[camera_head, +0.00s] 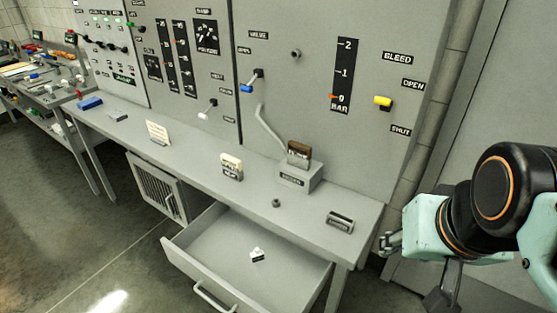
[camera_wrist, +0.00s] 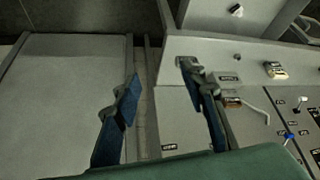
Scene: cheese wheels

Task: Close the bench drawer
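The bench drawer (camera_head: 215,244) stands pulled out from under the grey bench (camera_head: 262,200). Its bar handle (camera_head: 214,299) is on the front, at the lower edge of the head view. A small white object (camera_head: 257,255) lies inside the drawer. Part of the open drawer (camera_wrist: 205,14) shows at the top of the wrist view, with the white object (camera_wrist: 237,10) in it. My gripper (camera_head: 388,243) is right of the bench's right end, apart from the drawer. In the wrist view my gripper (camera_wrist: 160,82) has its two fingers spread, with nothing held between them.
A grey panel (camera_head: 300,100) with valves, switches and labels rises behind the bench. A vented cabinet (camera_head: 158,188) is left of the drawer. Floor in front is clear.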

